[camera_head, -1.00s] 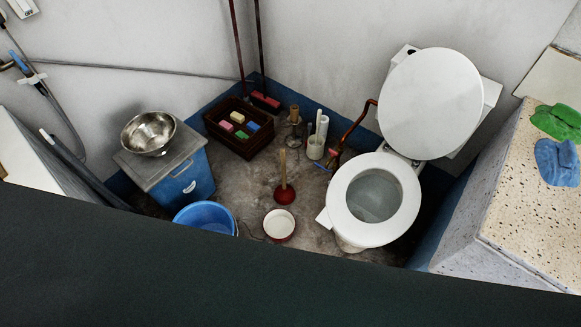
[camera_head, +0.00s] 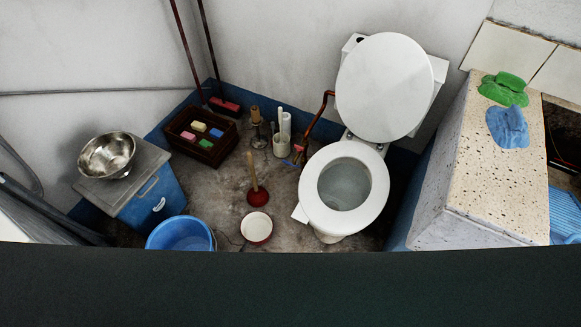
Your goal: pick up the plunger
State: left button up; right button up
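The plunger (camera_head: 257,195) stands upright on the floor near the middle of the head view. It has a dark red rubber cup and a pale wooden handle pointing up. It is left of the toilet and just behind a small white bowl with a red rim (camera_head: 257,228). Nothing touches the plunger as far as I can see. Neither of my grippers is in view.
The toilet (camera_head: 344,190) with raised lid stands right of the plunger. A blue bucket (camera_head: 180,234) and a blue cabinet with a metal bowl (camera_head: 107,156) are left. A crate with sponges (camera_head: 199,134) is behind. A speckled stone trough (camera_head: 480,165) stands right. Grey floor (camera_head: 215,185) is clear left of the plunger.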

aim_at(258, 196)
jog(key=k+l, duration=0.15)
jog(key=l, duration=0.25)
jog(key=k+l, duration=0.15)
jog(key=l, duration=0.2)
jog(key=k+l, duration=0.15)
jog(key=l, duration=0.25)
jog(key=k+l+u, duration=0.1)
jog(key=l, duration=0.3)
jog(key=i+j+z, duration=0.35)
jog(key=j, duration=0.25)
jog(key=j+z, duration=0.2)
jog(key=i+j+z, duration=0.15)
jog(key=j, duration=0.35)
jog(key=i+j+z, duration=0.15)
jog(key=i+j, duration=0.1)
